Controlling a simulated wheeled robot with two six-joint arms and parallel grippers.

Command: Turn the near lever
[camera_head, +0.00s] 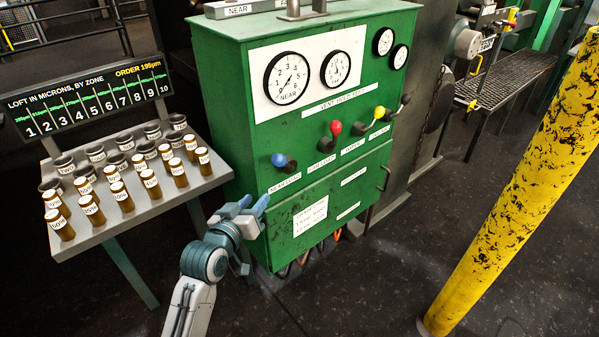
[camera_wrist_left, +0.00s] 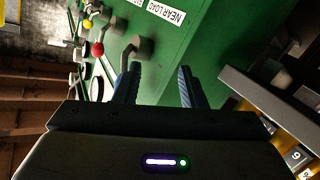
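The near lever (camera_head: 279,160) has a blue ball knob and sits at the lower left of the green cabinet's front, above a label that reads NEAR LOAD in the wrist view (camera_wrist_left: 165,11). My left gripper (camera_head: 255,202) is below and a little left of the blue knob in the head view, apart from it. Its two blue fingers are spread with nothing between them (camera_wrist_left: 159,82). In the wrist view a grey lever mount (camera_wrist_left: 141,45) shows just beyond one fingertip; I cannot make out the blue knob there. My right gripper is not in view.
Red-knobbed (camera_head: 336,128) and yellow-knobbed (camera_head: 379,112) levers and a black-knobbed one (camera_head: 405,99) follow to the right. Dial gauges (camera_head: 287,78) sit above. A sloping tray (camera_head: 105,235) of labelled cylinders stands left of the arm. A yellow post (camera_head: 520,190) stands right.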

